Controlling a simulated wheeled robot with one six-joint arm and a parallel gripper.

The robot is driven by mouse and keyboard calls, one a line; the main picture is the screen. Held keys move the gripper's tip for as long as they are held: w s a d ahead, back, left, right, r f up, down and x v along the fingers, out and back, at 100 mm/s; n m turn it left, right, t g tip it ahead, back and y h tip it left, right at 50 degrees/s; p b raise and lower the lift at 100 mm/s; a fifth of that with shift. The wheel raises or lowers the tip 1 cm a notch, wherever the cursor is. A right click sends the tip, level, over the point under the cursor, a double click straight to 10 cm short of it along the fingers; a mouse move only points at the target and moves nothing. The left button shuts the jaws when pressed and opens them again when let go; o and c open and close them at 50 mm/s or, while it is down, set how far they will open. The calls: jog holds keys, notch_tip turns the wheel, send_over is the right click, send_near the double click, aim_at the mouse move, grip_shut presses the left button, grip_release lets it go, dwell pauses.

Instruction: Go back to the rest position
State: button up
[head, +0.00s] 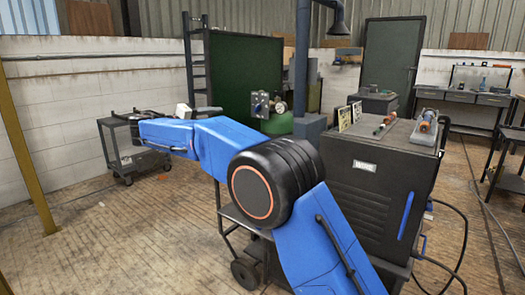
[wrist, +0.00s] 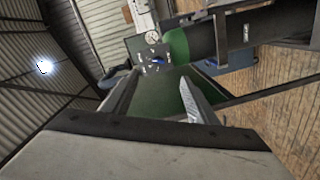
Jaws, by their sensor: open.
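My blue arm reaches up and to the left in the head view, bent at a black joint. Its far end points to the left, and the fingers cannot be made out clearly there. In the wrist view, part of my gripper (wrist: 195,102) shows as a pale finger pointing up the picture, with a grey surface filling the bottom edge. It is open, with nothing seen between the fingers. A panel with a round gauge (head: 265,104) stands behind my arm; it also shows in the wrist view (wrist: 154,57), tilted and apart from the gripper.
A dark cabinet (head: 372,190) with tools on top stands close on the right. A small grey cart (head: 118,150) is at the left by the white wall. A yellow post (head: 27,140) stands far left. Wooden floor is clear at lower left.

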jog(key=s+d+g+y, duration=0.1)
jog(key=s+d+g, duration=0.1)
jog(key=d, duration=0.9)
jog(key=s+d+g+y, duration=0.1)
jog(key=s+d+g, duration=0.15)
jog(key=d, duration=0.95)
jog(key=s+d+f+m+g+y, duration=0.1)
jog(key=s+d+f+g+y, duration=0.3)
jog(key=s+d, duration=1.1)
jog(key=s+d+f+m+y, duration=0.1)
jog(key=s+d+f, duration=0.2)
jog(key=s+f, duration=0.4)
jog(key=s+d+f+m+y, duration=0.2)
jog(key=s+f, duration=0.5)
jog(key=s, duration=0.9)
jog(key=s+d+f+m+y, duration=0.1)
jog(key=s+d+f, duration=0.3)
jog(key=s+f, duration=0.3)
jog(key=s, duration=0.4)
jog(key=shift+s+d+f+y, duration=0.25)
jog(key=shift+s+y, duration=0.05)
jog(key=shift+y, duration=0.1)
